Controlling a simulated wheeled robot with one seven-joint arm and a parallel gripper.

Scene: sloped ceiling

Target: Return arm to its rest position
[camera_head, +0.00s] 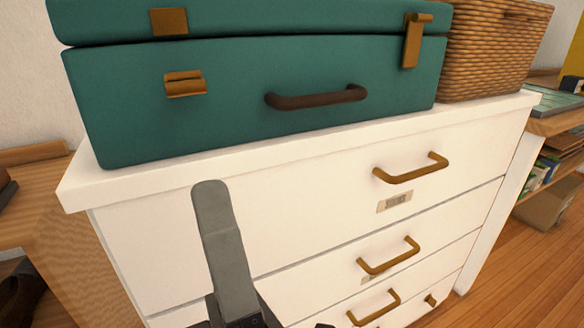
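A grey, round-ended part of my arm or gripper (226,250) rises from the bottom edge, left of centre. It stands in front of the white dresser (330,185). Dark pieces show at its base, and most of the arm is outside the picture. I cannot make out two separate fingertips or tell whether the gripper is open or shut. Nothing is seen held.
A teal suitcase (230,105) and a wicker basket (495,48) stand on the dresser. The dresser's brass handles (410,168) stick out. Wooden furniture (60,240) is at left. A shelf unit (555,165) and bare wood floor (500,265) are at right.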

